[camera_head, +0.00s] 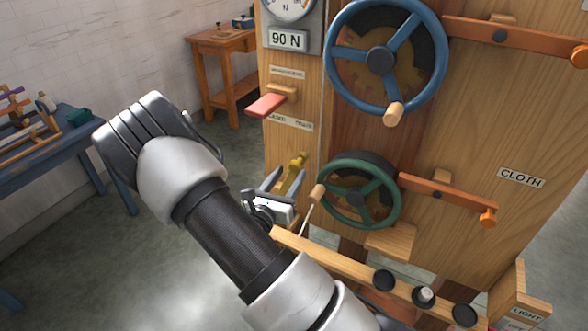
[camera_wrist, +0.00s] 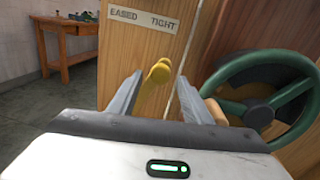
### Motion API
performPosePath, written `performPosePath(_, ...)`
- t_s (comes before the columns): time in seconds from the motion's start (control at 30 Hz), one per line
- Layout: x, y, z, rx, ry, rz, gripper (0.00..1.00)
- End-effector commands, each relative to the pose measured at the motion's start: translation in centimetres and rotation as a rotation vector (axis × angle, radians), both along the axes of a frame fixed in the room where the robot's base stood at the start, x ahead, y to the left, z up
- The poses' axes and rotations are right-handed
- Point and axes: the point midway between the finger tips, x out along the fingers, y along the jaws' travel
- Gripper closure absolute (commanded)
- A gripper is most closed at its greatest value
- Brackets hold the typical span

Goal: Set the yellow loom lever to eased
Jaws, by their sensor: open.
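The yellow lever (camera_head: 297,168) is on the wooden loom front, left of the green wheel; its knob end leans up and slightly right. In the wrist view the yellow lever (camera_wrist: 153,77) stands between my fingers, below a label (camera_wrist: 143,20) with EASED on the left and TIGHT on the right. The knob appears nearer the TIGHT word. My gripper (camera_head: 285,176) is open in front of the lever; in the wrist view its fingers (camera_wrist: 158,84) stand on either side of it. I cannot tell whether either finger touches it. The lever's base is partly hidden.
The green wheel (camera_head: 358,191) with its wooden handle is close to the right of my gripper. A red lever (camera_head: 266,104) is above, and a blue wheel (camera_head: 385,55) higher right. A wooden rail (camera_head: 345,264) runs below. Open floor lies to the left, before a blue table (camera_head: 60,150).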

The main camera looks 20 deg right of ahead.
Motion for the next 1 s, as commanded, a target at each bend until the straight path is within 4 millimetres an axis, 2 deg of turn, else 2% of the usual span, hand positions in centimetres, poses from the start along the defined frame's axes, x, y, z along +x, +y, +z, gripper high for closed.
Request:
performPosePath(0.1, 1.4, -1.6, 0.0, -0.001, -0.001, -0.003, 0.55)
performPosePath(0.27, 2.5, -2.7, 0.0, 0.0, -0.002, -0.002, 0.55)
performPosePath(0.63, 2.9, -3.0, 0.0, -0.001, -0.001, 0.0, 0.55)
performPosePath(0.9, 2.9, -3.0, 0.0, 0.0, 0.0, 0.001, 1.0)
performPosePath(1.0, 2.9, -2.9, 0.0, 0.0, 0.0, 0.001, 1.0)
